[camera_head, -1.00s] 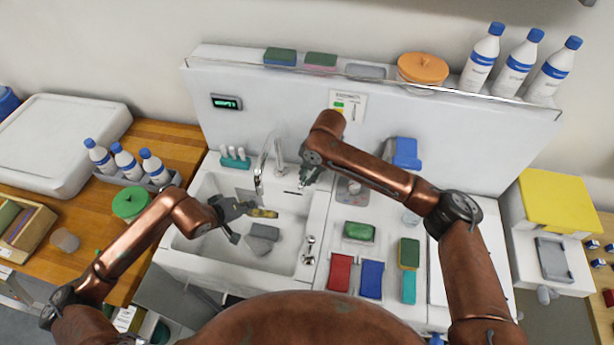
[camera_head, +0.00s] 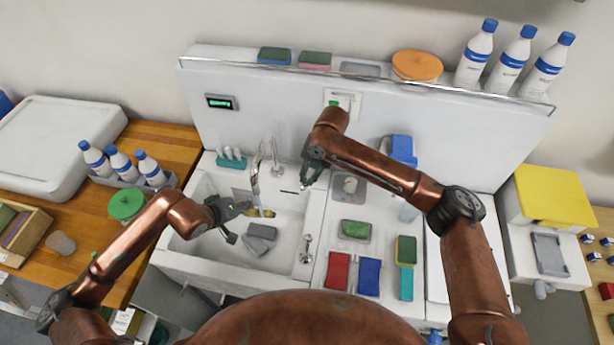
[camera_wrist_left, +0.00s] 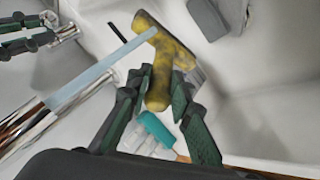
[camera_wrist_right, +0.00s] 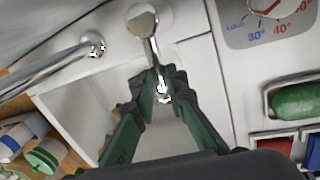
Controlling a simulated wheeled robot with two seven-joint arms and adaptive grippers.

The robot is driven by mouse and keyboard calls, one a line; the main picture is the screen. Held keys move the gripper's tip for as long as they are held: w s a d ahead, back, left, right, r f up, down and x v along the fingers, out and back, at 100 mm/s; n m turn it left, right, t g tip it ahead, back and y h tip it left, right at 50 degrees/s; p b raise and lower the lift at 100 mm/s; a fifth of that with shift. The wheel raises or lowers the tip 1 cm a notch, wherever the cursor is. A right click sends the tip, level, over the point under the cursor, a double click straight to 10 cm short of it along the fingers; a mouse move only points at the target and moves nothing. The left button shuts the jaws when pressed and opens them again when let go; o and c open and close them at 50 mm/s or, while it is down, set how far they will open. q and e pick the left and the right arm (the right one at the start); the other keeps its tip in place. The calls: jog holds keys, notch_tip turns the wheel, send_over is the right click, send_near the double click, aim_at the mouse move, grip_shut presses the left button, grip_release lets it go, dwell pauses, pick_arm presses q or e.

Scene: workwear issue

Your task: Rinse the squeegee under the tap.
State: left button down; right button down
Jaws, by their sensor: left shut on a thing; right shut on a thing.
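The yellow squeegee (camera_head: 264,213) is in my left gripper (camera_head: 240,208) over the sink basin (camera_head: 205,247). In the left wrist view the gripper (camera_wrist_left: 160,85) is shut on the handle of the squeegee (camera_wrist_left: 172,58), which looks mottled with dark marks. The tap (camera_head: 255,178) arches above it. A pale blue water stream (camera_wrist_left: 100,75) runs from the tap's spout to the squeegee's head. My right gripper (camera_head: 312,178) is behind the basin, right of the tap. In the right wrist view it (camera_wrist_right: 155,85) is shut on the metal tap lever (camera_wrist_right: 146,32).
A green sponge (camera_head: 355,230), red cloth (camera_head: 337,270) and blue cloth (camera_head: 369,276) lie on the counter to the right. Bottles (camera_head: 122,164) stand left of the sink. A temperature dial (camera_wrist_right: 268,12) is near my right gripper.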

jog(key=c, duration=1.9)
grip_release()
jog(key=shift+c, duration=0.2)
jog(key=shift+r, duration=0.1)
jog(key=v, duration=1.1)
jog(key=shift+r, duration=0.4)
